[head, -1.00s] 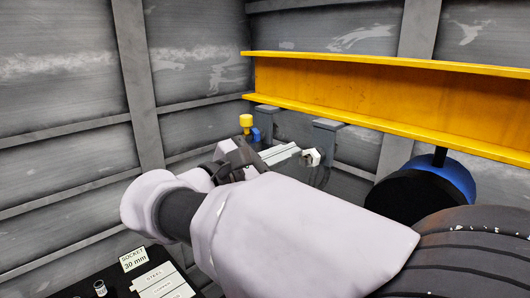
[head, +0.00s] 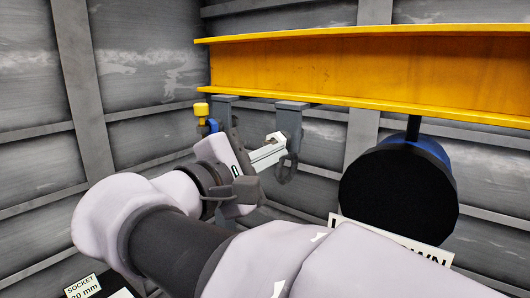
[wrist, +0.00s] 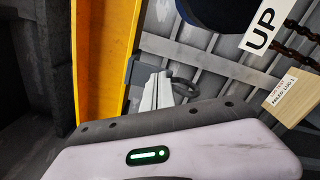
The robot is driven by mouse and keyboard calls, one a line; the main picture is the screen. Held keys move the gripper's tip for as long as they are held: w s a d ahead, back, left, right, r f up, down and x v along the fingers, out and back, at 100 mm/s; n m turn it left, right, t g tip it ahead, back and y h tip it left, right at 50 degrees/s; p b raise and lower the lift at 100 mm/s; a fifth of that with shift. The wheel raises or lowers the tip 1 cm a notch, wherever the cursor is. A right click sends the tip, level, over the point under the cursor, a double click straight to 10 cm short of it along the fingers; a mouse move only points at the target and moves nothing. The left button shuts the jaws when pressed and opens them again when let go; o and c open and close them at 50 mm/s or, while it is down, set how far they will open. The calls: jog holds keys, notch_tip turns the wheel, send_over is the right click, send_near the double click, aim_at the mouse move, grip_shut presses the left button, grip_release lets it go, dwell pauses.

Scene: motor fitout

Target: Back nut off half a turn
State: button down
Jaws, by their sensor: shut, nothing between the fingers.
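My gripper (head: 272,153) is shut, with its pale fingers together and nothing between them. Its white body and dark bar show in the middle of the head view. In the wrist view its fingers (wrist: 157,92) point up the picture toward a grey bracket. A small pale piece, probably the nut (head: 281,138), shows just above the fingertips, by the right grey bracket (head: 291,120). I cannot tell whether the fingers touch it. A dark loop (head: 285,172) lies just below; it also shows beside the fingers in the wrist view (wrist: 185,87).
A yellow beam (head: 350,70) runs above the brackets. A yellow-capped fitting (head: 202,109) stands left of them. A dark round drum with a blue back (head: 400,195) hangs at the right. Signs (wrist: 263,30) and a wooden tag (wrist: 290,97) lie right of the gripper. A socket label (head: 83,287) is low left.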

jog(key=x, duration=0.3)
jog(key=shift+w+d, duration=0.1)
jog(key=shift+w, duration=0.05)
jog(key=shift+w, duration=0.1)
dwell(0.7)
jog(key=shift+a+r+p, duration=0.2)
jog(key=shift+r+p, duration=0.1)
jog(key=shift+p, duration=0.05)
jog(key=shift+w+a+r+p, duration=0.15)
jog(key=shift+r+p, duration=0.25)
jog(key=shift+p, duration=0.05)
jog(key=shift+w+a+r+p, duration=0.15)
jog(key=shift+r+p, duration=0.25)
jog(key=shift+a, duration=0.1)
jog(key=shift+r, duration=0.15)
jog(key=p, duration=0.2)
send_near(277, 135)
jog(key=shift+w+d+r, duration=0.2)
jog(key=shift+d+r, duration=0.15)
jog(key=shift+d, duration=0.2)
jog(key=shift+w+d+r, duration=0.15)
jog(key=shift+d+r, duration=0.2)
jog(key=shift+d, duration=0.15)
